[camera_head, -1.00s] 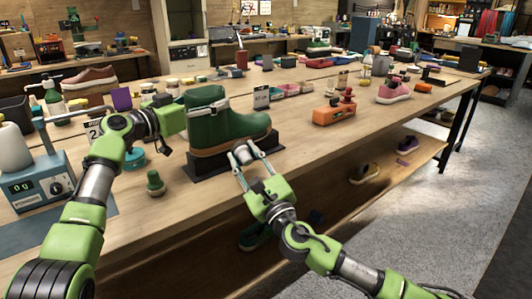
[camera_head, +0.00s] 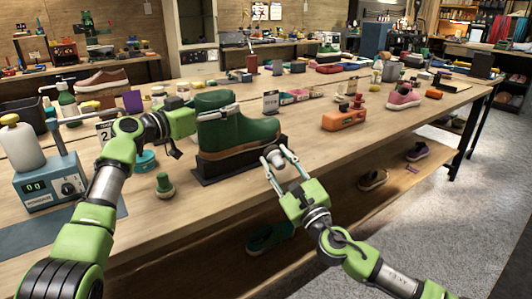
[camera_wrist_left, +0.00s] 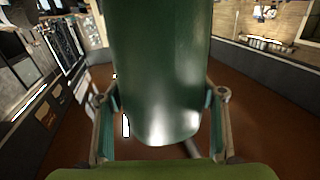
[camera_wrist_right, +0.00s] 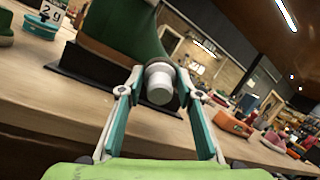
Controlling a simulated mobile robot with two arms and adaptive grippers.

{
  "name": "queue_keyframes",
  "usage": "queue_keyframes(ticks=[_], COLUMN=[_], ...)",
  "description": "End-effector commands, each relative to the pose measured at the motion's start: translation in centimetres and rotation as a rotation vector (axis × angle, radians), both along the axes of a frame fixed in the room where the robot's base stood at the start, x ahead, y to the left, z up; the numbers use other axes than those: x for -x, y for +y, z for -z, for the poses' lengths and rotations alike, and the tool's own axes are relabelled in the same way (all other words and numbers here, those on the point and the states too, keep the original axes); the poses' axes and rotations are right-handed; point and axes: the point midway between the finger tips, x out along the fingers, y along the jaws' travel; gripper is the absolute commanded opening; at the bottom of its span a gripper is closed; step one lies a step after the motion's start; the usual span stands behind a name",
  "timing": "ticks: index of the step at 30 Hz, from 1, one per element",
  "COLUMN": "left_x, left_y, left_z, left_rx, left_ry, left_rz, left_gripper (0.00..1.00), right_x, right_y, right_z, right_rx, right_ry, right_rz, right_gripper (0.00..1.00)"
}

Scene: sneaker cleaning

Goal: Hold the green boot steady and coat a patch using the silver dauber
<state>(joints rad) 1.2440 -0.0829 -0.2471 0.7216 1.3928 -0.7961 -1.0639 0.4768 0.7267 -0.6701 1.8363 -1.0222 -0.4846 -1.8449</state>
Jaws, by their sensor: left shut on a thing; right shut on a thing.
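The green boot (camera_head: 243,132) stands upright on a dark block (camera_head: 226,167) near the table's front edge. My left gripper (camera_head: 220,112) is shut on the boot's shaft; in the left wrist view the green shaft (camera_wrist_left: 160,70) fills the space between the fingers. My right gripper (camera_head: 278,160) is shut on the silver dauber (camera_wrist_right: 159,84), a short pale cylinder. In the right wrist view the dauber's far end is at the boot's lower side (camera_wrist_right: 125,35); I cannot tell whether it touches.
A blue device with a dial (camera_head: 48,185) is at the left. An orange block (camera_head: 345,119) and a pink shoe (camera_head: 403,97) lie to the right. Some table is clear between boot and orange block.

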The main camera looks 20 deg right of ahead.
Motion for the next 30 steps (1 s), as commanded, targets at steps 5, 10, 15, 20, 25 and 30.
queue_keyframes(ticks=[5,10,15,20,25,30], left_x=[0.0,0.0,0.1,0.6,1.9,3.4], left_y=[0.0,0.0,0.2,1.2,2.7,5.1], left_z=[0.3,0.2,0.1,0.1,0.2,0.2], left_rx=[-0.004,-0.002,-0.001,-0.001,-0.003,-0.004], left_ry=[0.003,0.001,0.001,-0.001,-0.001,-0.001], left_rz=[0.000,0.000,-0.001,-0.002,-0.002,-0.002], left_gripper=[0.82,0.82,0.82,0.82,0.82,0.82], right_x=[0.0,0.0,0.0,0.0,0.0,0.0], right_y=[0.0,0.0,0.0,0.0,0.0,0.0], right_z=[0.0,0.0,0.0,0.0,0.0,0.0], right_rx=[0.000,0.000,0.000,0.000,0.000,0.000], right_ry=[0.000,0.000,0.000,0.000,0.000,0.000], right_rz=[0.000,0.000,0.000,0.000,0.000,0.000], right_gripper=[0.15,0.15,0.15,0.15,0.15,0.15])
